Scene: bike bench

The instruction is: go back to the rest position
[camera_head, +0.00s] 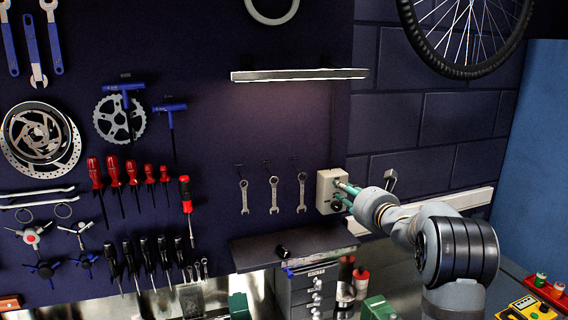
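My gripper (345,193) is at the end of my grey arm, which reaches up from the lower right. Its teal fingers are at the front of a small pale switch box (326,185) on the wall, left of my wrist. The fingertips overlap the box's right side in this view. I cannot tell whether they touch it. One finger lies near a dark round knob or socket on the box. The gap between the fingers is too small to read for certain.
A dark shelf (290,247) juts out below the box, above a grey drawer cabinet (308,290). Three wrenches (273,195) hang left of the box. A bike wheel (466,68) hangs at upper right. A yellow device (528,309) sits on the bench at lower right.

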